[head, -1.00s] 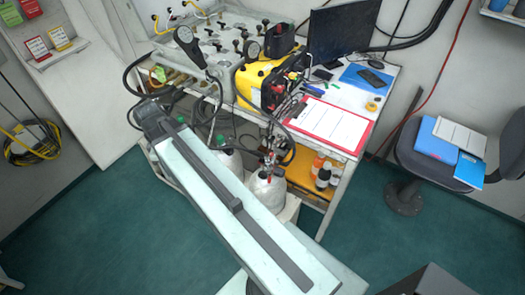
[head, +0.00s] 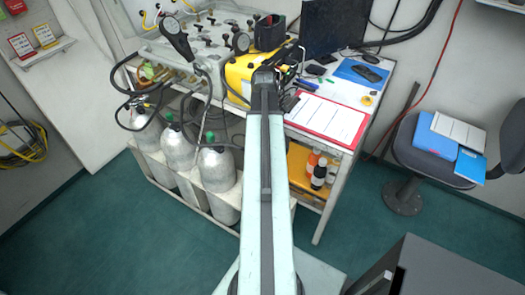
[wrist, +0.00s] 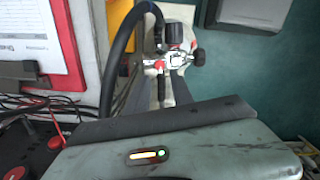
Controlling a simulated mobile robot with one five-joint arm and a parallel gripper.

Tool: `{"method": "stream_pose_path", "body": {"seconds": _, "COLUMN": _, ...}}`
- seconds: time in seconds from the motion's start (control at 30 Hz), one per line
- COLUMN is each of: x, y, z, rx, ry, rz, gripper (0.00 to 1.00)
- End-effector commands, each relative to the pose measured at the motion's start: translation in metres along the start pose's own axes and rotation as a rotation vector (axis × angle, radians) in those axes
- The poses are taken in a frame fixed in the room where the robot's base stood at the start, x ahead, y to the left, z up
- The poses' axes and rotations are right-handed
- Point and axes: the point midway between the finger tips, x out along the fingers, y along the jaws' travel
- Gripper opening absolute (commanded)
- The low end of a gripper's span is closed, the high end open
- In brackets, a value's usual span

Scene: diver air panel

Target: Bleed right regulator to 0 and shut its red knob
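In the wrist view a metal regulator (wrist: 172,58) with a dark round cap, red parts and a black knob sits at the upper middle, beyond my gripper. A thick black hose curves beside it on the left. In the head view my arm runs up the middle and hides the right-hand regulator and the gripper end. I cannot read a gauge needle or tell how far any red knob is turned.
Several grey cylinders (head: 216,165) stand in a white rack left of my arm. The bench holds a yellow case (head: 238,75), a red clipboard (head: 328,118) and a monitor (head: 330,28). Gauges (head: 174,30) rise at the panel. A chair (head: 425,150) stands right. Floor is clear left.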

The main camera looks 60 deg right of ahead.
Motion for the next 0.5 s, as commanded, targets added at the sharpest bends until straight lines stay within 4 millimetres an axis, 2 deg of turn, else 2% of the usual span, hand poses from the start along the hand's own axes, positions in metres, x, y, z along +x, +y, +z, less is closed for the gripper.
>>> {"method": "stream_pose_path", "body": {"seconds": 0.17, "x": 0.021, "y": 0.001, "z": 0.002, "rx": 0.003, "ry": 0.000, "rz": 0.000, "gripper": 0.28}}
{"method": "stream_pose_path", "body": {"seconds": 0.4, "x": 0.064, "y": 0.001, "z": 0.002, "rx": 0.003, "ry": 0.000, "rz": 0.000, "gripper": 0.28}}
{"method": "stream_pose_path", "body": {"seconds": 0.5, "x": 0.076, "y": 0.000, "z": 0.002, "rx": 0.003, "ry": 0.000, "rz": 0.000, "gripper": 0.28}}
